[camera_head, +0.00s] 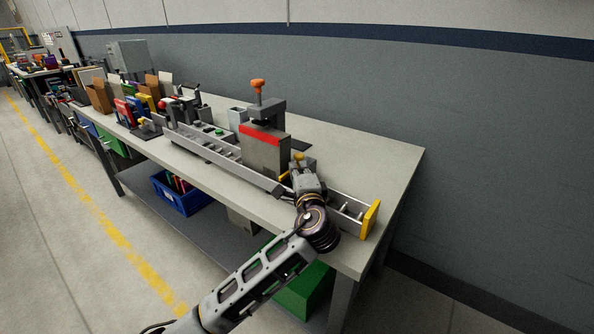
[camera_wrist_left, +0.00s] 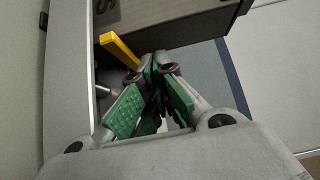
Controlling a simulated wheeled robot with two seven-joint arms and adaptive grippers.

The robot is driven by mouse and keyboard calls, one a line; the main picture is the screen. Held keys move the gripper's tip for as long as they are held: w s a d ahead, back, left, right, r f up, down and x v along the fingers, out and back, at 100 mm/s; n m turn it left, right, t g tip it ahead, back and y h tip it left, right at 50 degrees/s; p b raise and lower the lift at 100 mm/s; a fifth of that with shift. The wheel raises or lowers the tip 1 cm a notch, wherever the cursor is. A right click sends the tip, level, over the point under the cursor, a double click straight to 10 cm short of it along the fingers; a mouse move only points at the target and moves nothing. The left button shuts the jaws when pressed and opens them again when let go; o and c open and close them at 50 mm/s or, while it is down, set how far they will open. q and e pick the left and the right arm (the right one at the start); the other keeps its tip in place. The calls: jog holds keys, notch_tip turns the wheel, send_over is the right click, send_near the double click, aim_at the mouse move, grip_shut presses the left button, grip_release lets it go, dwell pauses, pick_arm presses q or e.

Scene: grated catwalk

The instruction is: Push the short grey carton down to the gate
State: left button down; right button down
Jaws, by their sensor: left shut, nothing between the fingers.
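A grey carton (camera_head: 262,156) with a red band along its top stands upright on the roller track on the bench. In the left wrist view its dark grey-brown side (camera_wrist_left: 160,22) fills the top. A small yellow bar (camera_head: 285,176) is beside the carton; it also shows in the wrist view (camera_wrist_left: 119,50). The track ends at a yellow plate (camera_head: 371,219); I cannot tell which yellow part is the gate. My left gripper (camera_head: 298,166) is shut and empty, just right of the carton at the track; contact is unclear. Its green-padded fingers (camera_wrist_left: 158,70) meet in the wrist view.
A post with an orange knob (camera_head: 257,86) and a dark block stands behind the carton. The roller track (camera_head: 225,153) runs left along the bench (camera_head: 375,150) toward several boxes and tools. A blue crate (camera_head: 182,196) sits on the lower shelf. The bench behind the track at right is clear.

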pick_arm(q)
jog(key=shift+w+a, duration=0.15)
jog(key=shift+a, duration=0.1)
pick_arm(e)
jog(key=shift+r, duration=0.1)
